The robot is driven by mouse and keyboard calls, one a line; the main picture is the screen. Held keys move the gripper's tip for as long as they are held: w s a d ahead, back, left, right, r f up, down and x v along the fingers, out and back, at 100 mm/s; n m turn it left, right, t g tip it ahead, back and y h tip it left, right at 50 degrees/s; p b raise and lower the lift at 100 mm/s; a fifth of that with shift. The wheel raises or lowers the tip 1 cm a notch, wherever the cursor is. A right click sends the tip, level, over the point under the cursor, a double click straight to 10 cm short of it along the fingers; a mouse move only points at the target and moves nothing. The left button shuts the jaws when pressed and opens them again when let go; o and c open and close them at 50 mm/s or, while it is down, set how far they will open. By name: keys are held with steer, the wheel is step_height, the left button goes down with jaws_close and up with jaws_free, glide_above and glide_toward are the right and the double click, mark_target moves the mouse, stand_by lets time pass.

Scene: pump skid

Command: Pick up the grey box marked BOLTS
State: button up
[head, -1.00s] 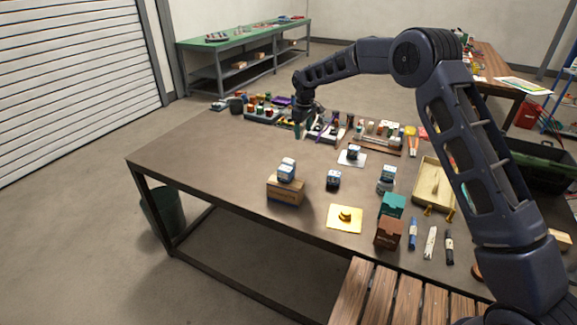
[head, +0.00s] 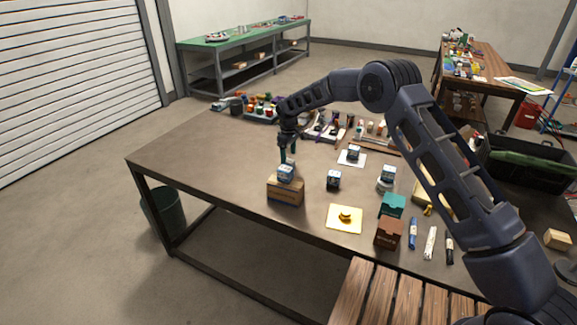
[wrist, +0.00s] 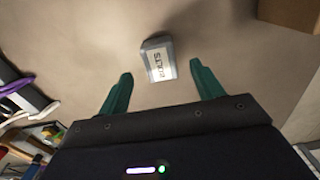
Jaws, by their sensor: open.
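The grey box marked BOLTS (wrist: 158,60) stands on the brown table in the wrist view, its white label reading upside down. It lies just beyond and between the green fingertips of my gripper (wrist: 161,72), which are apart with nothing held. In the head view my gripper (head: 288,154) points down just behind a cardboard box (head: 285,191). There the grey box is mostly hidden, with only a small part showing under the fingers.
Another small box (head: 333,180) stands to the right. Paint pots and brushes line the back of the table (head: 210,160). The table's left part is clear.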

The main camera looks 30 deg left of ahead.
mark_target(289, 160)
steer(key=shift+f, duration=2.35)
steer(key=c, duration=1.1)
steer(key=shift+c, duration=0.2)
steer(key=shift+r, duration=0.15)
